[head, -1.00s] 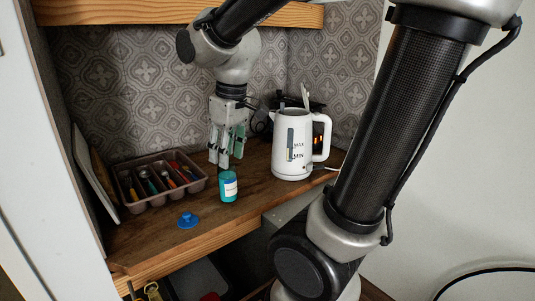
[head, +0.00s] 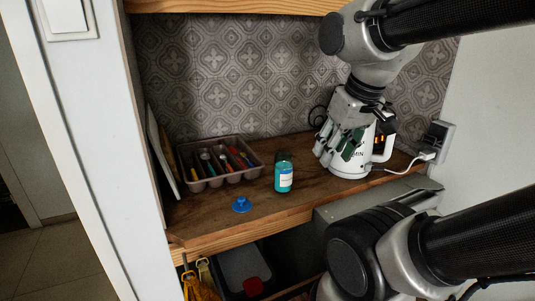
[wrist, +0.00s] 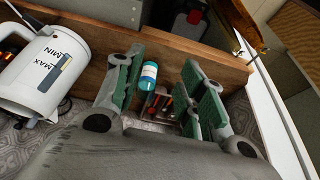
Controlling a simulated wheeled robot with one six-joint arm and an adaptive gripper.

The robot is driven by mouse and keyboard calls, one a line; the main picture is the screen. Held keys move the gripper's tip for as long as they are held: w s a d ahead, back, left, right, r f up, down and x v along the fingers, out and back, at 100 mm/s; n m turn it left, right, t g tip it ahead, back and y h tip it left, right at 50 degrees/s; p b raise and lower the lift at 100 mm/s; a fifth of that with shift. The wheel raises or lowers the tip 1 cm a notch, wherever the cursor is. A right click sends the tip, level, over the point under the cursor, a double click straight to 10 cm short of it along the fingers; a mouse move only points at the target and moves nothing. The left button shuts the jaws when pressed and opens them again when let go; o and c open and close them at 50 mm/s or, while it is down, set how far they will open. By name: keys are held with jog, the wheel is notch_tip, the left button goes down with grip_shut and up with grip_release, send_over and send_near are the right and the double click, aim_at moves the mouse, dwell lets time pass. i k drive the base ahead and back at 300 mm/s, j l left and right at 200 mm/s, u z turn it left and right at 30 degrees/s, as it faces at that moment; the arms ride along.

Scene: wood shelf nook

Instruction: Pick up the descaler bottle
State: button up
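The descaler bottle (head: 284,179), teal with a white label, stands upright on the wooden counter right of the cutlery tray. Its top is dark in the head view. In the wrist view the bottle (wrist: 148,78) shows in the gap between the fingers, nearer the left finger. My gripper (head: 339,148) is up and to the right of the bottle in the head view, overlapping the white kettle. Its green-padded fingers are spread apart and empty in the wrist view (wrist: 165,78). The bottle is apart from the fingers in the head view.
The white kettle (head: 351,166) stands right of the bottle, partly hidden by my gripper. A cutlery tray (head: 220,180) lies left. A blue knobbed object (head: 241,205) sits near the front edge. A wooden shelf (head: 220,6) overhangs. The counter before the bottle is clear.

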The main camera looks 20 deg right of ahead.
aim_at(283, 159)
jog(key=j+z, duration=0.25)
jog(key=j, duration=1.15)
